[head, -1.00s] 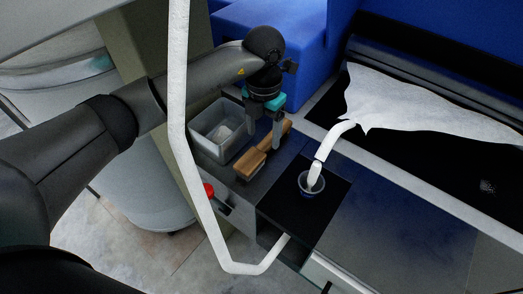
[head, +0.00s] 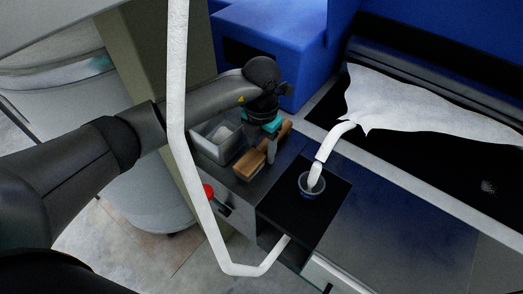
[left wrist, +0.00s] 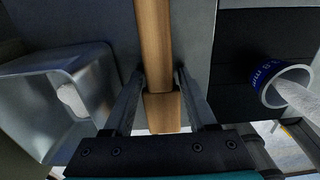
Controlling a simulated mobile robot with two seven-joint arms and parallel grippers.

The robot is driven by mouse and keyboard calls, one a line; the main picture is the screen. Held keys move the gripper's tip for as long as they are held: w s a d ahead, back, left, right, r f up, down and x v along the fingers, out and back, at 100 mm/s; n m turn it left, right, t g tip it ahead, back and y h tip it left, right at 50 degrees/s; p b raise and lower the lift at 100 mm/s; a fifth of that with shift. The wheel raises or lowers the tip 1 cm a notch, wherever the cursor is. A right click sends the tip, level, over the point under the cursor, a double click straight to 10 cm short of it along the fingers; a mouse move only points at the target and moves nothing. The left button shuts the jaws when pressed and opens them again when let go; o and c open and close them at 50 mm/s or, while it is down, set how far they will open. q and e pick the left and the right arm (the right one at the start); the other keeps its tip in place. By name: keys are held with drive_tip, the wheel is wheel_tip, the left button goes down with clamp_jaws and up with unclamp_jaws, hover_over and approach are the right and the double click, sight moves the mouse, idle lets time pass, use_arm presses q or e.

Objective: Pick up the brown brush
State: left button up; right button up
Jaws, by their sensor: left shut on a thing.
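The brown brush (head: 249,164) lies on the dark machine top beside a grey bin, with part of it hidden behind my gripper in the head view. In the left wrist view, the brush (left wrist: 155,45) runs between the two fingers. My left gripper (head: 269,153) has come down over the brush from above. In the left wrist view, the left gripper (left wrist: 160,80) is shut on it, one finger on each side. I see no clear gap under the brush. My right gripper is not in view.
A grey bin (head: 208,148) with a pale lump inside stands left of the brush. A blue-rimmed cup (head: 311,188) with a white strand running into it is on the right. A white bent bar (head: 178,90) crosses in front of my arm. A red button (head: 208,190) is near the front edge.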

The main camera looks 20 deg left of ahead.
sight(262, 148)
use_arm(q)
clamp_jaws()
drive_tip(key=shift+r, duration=0.1)
wheel_tip(262, 148, up, 10)
drive_tip(key=shift+f+p, duration=0.1)
drive_tip(key=shift+p, duration=0.5)
